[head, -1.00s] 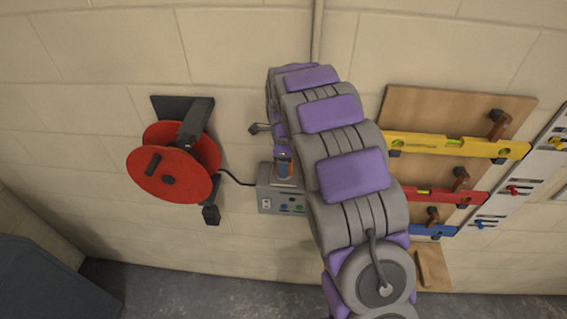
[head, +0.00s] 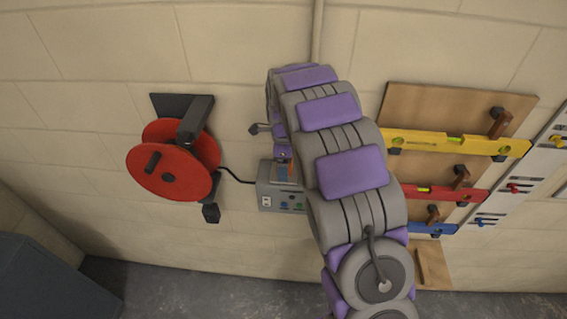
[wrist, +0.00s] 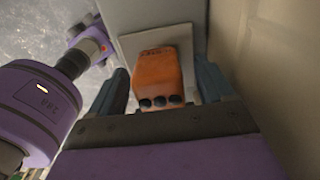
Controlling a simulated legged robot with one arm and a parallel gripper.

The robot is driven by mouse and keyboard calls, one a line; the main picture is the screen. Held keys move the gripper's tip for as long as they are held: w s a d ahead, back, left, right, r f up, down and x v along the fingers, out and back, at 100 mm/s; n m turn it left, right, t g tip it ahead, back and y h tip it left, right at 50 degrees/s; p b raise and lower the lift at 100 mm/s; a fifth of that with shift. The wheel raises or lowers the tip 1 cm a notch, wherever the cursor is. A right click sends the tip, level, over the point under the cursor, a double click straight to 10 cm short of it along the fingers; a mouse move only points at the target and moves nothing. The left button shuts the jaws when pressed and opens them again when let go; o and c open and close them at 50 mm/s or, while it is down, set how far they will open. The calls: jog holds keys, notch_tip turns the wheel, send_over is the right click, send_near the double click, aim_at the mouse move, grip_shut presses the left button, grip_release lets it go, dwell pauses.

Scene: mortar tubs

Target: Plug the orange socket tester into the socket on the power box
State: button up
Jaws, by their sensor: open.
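The orange socket tester (wrist: 160,70) is in the middle of the wrist view, a block with three dark round spots on its near end. Its far end meets a pale plate (wrist: 130,45) on the power box. Its prongs are hidden, so I cannot tell how deep it sits. My gripper (wrist: 164,82) is open, with one blue-grey finger on each side of the tester and small gaps visible. In the head view the grey power box (head: 268,200) is against the wall, with sockets on its front. My arm covers its right part, and the tester is mostly hidden there.
A red cable reel (head: 165,178) hangs on the wall left of the box, with a black cable (head: 235,178) between them. A wooden board with yellow (head: 440,144), red and blue levels is close on the right of my arm. A dark box (head: 45,285) stands lower left.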

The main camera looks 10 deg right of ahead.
jog(key=shift+r, duration=0.1)
notch_tip(320, 180, up, 17)
dwell(0.7)
dwell(0.3)
jog(key=s+f+n+b, duration=0.4)
jog(key=s+f+n, duration=0.2)
jog(key=s, duration=0.8)
jog(key=s+f+n+g+b, duration=0.1)
jog(key=s+f+n+b, duration=0.3)
jog(key=s, duration=1)
jog(key=s+f+n+b, duration=0.4)
jog(key=s+f+n, duration=0.4)
jog(key=s+n, duration=0.3)
jog(key=s, duration=0.3)
jog(key=shift+f+n+g+b, duration=0.2)
jog(key=shift+n+g+b, duration=0.1)
jog(key=shift+g+b, duration=0.1)
